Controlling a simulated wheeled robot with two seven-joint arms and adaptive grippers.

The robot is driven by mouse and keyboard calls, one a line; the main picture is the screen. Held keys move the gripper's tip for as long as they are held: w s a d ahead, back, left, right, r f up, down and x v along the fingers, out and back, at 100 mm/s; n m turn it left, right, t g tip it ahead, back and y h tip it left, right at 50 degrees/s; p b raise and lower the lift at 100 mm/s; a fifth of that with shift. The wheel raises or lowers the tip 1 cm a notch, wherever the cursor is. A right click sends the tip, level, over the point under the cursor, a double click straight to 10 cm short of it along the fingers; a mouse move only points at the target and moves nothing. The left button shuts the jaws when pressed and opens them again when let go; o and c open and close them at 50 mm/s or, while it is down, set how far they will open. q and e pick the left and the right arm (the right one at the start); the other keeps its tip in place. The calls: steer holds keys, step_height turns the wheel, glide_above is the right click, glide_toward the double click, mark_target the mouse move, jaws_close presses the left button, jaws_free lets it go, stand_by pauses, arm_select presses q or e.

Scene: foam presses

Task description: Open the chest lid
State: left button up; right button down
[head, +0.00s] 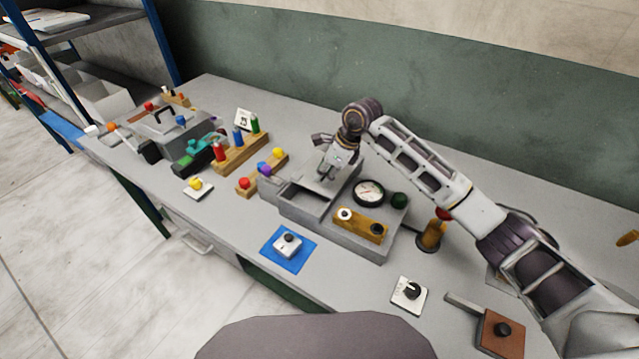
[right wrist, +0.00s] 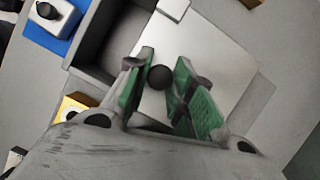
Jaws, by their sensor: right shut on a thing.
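A grey open-topped box (head: 292,212) stands near the middle of the bench. A pale flat lid panel (right wrist: 222,62) with a round dark knob (right wrist: 160,77) covers part of it. Beside the panel, an uncovered compartment shows as a dark hollow in the right wrist view. My right gripper (head: 326,176) reaches down over the panel in the head view. In the right wrist view its green-padded fingers (right wrist: 163,88) stand on either side of the knob and are shut on it. In the head view the gripper hides the knob. My left gripper is not in view.
A gauge (head: 369,192) and a wooden block with two knobs (head: 361,226) sit right of the box. A blue mat (head: 275,258) with a switch lies in front. A grey case with a black handle (head: 166,112) and coloured peg blocks (head: 242,153) stand left.

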steer(key=w+d, duration=0.1)
steer(key=w+d+b, duration=0.1)
steer(key=w, duration=0.1)
steer(key=w+d+b, duration=0.1)
steer(key=w, duration=0.1)
steer(key=shift+d+f, duration=0.1)
steer(key=shift+d, duration=0.05)
steer(key=shift+w+d, duration=0.2)
steer(key=shift+w, duration=0.1)
steer(key=c, duration=1.2)
jaws_free()
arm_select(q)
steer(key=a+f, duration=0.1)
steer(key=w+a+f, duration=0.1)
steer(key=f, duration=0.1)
arm_select(e)
steer(key=shift+r, duration=0.25)
steer(key=v, duration=1.1)
steer(key=shift+d+r, duration=0.25)
steer(key=shift+r, duration=0.05)
steer(key=shift+s, duration=0.1)
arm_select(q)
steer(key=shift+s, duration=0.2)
arm_select(e)
steer(key=shift+f, duration=0.1)
